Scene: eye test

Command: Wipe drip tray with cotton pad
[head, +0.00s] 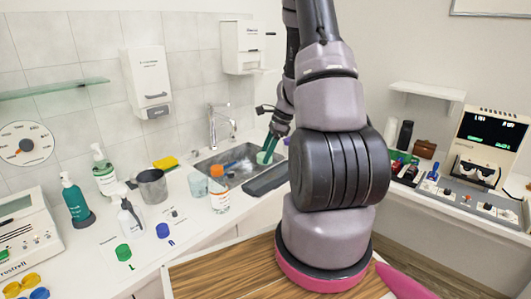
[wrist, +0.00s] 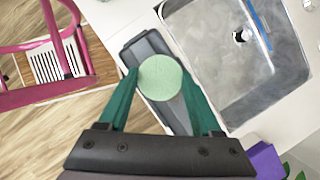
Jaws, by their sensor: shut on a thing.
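The cotton pad (wrist: 161,78) is round and pale green, held between the teal fingertips of my gripper (wrist: 160,76). In the head view the pad (head: 264,157) shows below my gripper (head: 272,147) near the sink. The drip tray (wrist: 148,46) is a long dark grey tray on the counter beside the sink; it also shows in the head view (head: 265,181). In the wrist view the pad lies over the tray and hides its middle. I cannot tell whether the pad touches it.
A clear cup (head: 198,184), an orange-capped bottle (head: 219,192) and a steel jug (head: 152,186) stand left of the tray. A purple box (wrist: 265,162) and a pink-framed chair (wrist: 45,50) are nearby.

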